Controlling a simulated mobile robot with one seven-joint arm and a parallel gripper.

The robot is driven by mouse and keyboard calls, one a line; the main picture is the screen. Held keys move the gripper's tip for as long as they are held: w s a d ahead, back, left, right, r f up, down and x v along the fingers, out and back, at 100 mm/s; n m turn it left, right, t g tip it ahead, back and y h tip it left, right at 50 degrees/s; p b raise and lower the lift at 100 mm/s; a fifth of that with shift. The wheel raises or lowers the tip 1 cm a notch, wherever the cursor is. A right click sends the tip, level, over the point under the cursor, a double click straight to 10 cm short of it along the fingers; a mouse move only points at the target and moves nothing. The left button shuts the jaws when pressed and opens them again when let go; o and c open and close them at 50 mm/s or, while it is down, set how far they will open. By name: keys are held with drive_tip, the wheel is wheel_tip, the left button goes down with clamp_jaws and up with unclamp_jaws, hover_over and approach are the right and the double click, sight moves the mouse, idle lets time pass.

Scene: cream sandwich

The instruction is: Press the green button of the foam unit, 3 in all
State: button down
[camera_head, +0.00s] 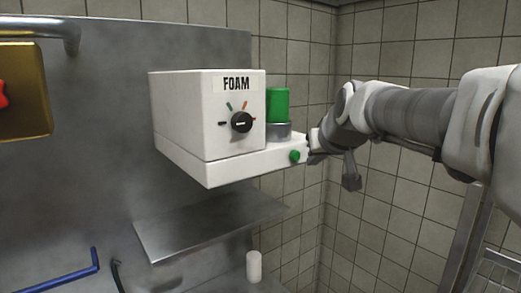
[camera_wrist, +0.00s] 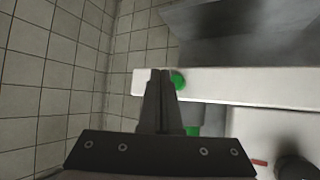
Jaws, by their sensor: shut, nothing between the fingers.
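The foam unit (camera_head: 190,112) is a white box labelled FOAM, mounted on the grey metal panel, with a black knob (camera_head: 241,122) on its front. Its small round green button (camera_head: 294,156) is on the front edge of the white base, at the right end. A green cylinder (camera_head: 278,104) stands on a grey disc on the base. My gripper (camera_head: 311,158) is shut and empty, just right of the button. In the wrist view its closed fingertips (camera_wrist: 160,72) lie beside the green button (camera_wrist: 178,81). I cannot tell whether they touch it.
A metal shelf (camera_head: 205,228) is below the unit, with a white cylinder (camera_head: 254,266) lower down. A gold plate (camera_head: 22,92) with a red part is at far left, above a blue handle (camera_head: 65,274). Tiled walls (camera_head: 385,45) close the corner at right.

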drive_tip(key=shift+w+a, duration=0.5)
drive_tip(key=shift+w, duration=0.15)
idle(1.7)
drive_tip(key=shift+w+a, duration=0.25)
drive_tip(key=shift+w, duration=0.1)
drive_tip(key=shift+w+a+p, duration=0.25)
drive_tip(key=shift+w+p, duration=0.05)
drive_tip(key=shift+w, duration=0.05)
idle(0.7)
drive_tip(key=shift+s, duration=0.1)
drive_tip(key=shift+s+d+b, duration=0.5)
drive_tip(key=shift+s, duration=0.1)
